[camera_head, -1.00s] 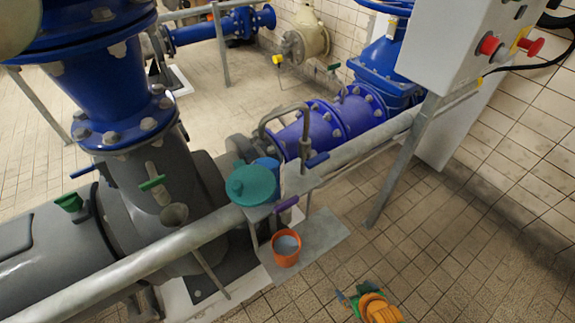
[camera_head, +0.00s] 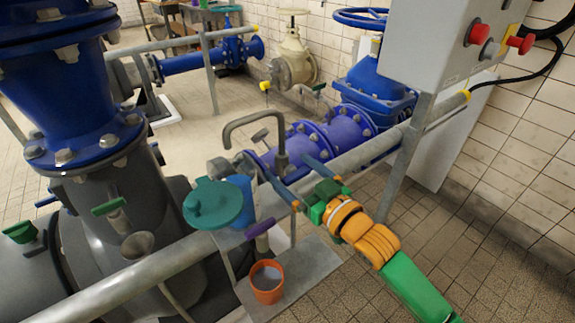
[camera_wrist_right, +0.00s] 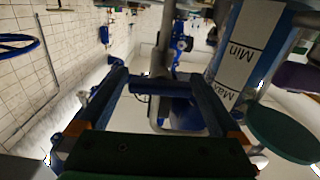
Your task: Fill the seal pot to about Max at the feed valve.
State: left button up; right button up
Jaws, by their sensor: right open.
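The seal pot (camera_head: 243,187) is a small blue container on a bracket by the rail. Its teal lid (camera_head: 213,203) overlaps it in the head view. The pot also shows upside down in the wrist view (camera_wrist_right: 238,62), with Min and Max marks; I cannot tell its liquid level. A grey bent spout pipe (camera_head: 281,150) rises beside it. My right gripper (camera_head: 297,178) is open, its blue fingers on either side of the pipe's lower part; whether they touch it I cannot tell. The feed valve's blue lever cannot be told apart from the fingers. My left gripper is not in view.
A purple handle (camera_head: 260,228) sits below the pot. An orange bucket (camera_head: 267,284) with greyish liquid stands on a plate beneath. A grey rail (camera_head: 160,262) runs past the pot. A control box (camera_head: 440,50) with red buttons hangs at upper right.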

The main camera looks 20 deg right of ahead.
jog(key=shift+x, duration=0.9)
